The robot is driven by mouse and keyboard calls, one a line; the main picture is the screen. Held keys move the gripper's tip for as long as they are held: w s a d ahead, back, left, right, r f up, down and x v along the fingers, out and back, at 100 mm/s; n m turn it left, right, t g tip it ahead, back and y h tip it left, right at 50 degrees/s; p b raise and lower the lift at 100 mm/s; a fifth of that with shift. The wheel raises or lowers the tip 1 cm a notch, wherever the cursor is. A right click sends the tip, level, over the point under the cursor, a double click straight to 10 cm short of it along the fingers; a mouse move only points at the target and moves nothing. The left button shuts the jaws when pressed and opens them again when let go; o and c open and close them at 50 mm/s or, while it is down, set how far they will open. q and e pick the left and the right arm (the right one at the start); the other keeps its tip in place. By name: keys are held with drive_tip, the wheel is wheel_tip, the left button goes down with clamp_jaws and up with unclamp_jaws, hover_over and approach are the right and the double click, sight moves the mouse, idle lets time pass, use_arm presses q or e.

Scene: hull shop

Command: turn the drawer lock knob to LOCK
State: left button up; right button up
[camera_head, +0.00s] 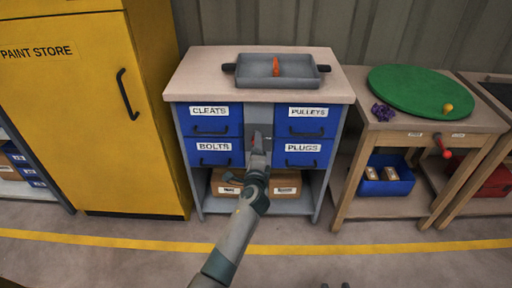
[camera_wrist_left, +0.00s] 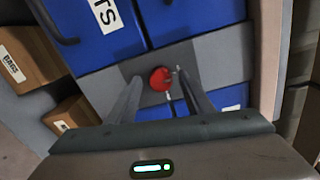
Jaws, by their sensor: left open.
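The drawer lock knob (camera_wrist_left: 160,79) is a small red round knob on a dark plate on the grey centre panel of the drawer cabinet (camera_head: 258,112). My left gripper (camera_wrist_left: 158,77) is open, with one finger on each side of the knob; whether they touch it I cannot tell. A thin pale line runs below the knob; I cannot read its setting. In the head view my left gripper (camera_head: 259,142) reaches the panel between the blue drawers, and the knob is mostly hidden there. Only two separated tips of my right gripper (camera_head: 335,285) show at the bottom edge.
Blue drawers labelled CLEATS (camera_head: 210,128), PULLEYS (camera_head: 307,127), BOLTS (camera_head: 214,160) and PLUGS (camera_head: 302,160) flank the panel, all closed. A grey tray (camera_head: 300,82) sits on top. Cardboard boxes (camera_head: 285,186) stand below. A wooden table (camera_head: 420,122) is at right, a yellow cabinet (camera_head: 100,150) at left.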

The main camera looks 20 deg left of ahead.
use_arm(q)
drive_tip(key=shift+s, duration=0.1)
drive_tip(key=p+v, duration=0.1)
drive_tip(key=v, duration=1.6)
use_arm(e)
drive_tip(key=shift+s+d+f+g+h, duration=0.15)
drive_tip(key=shift+s+d+f+g, duration=0.2)
drive_tip(key=shift+f+g, duration=0.3)
drive_tip(key=shift+s+d+f+g+h, duration=0.25)
drive_tip(key=shift+s+f+g, duration=0.2)
drive_tip(key=shift+f, duration=0.45)
drive_tip(key=shift+s+d+f+g+h, duration=0.1)
drive_tip(key=shift+s+d+f+g, duration=0.35)
drive_tip(key=shift+f, duration=0.3)
use_arm(q)
drive_tip(key=shift+s, duration=0.15)
use_arm(e)
drive_tip(key=shift+a, duration=0.15)
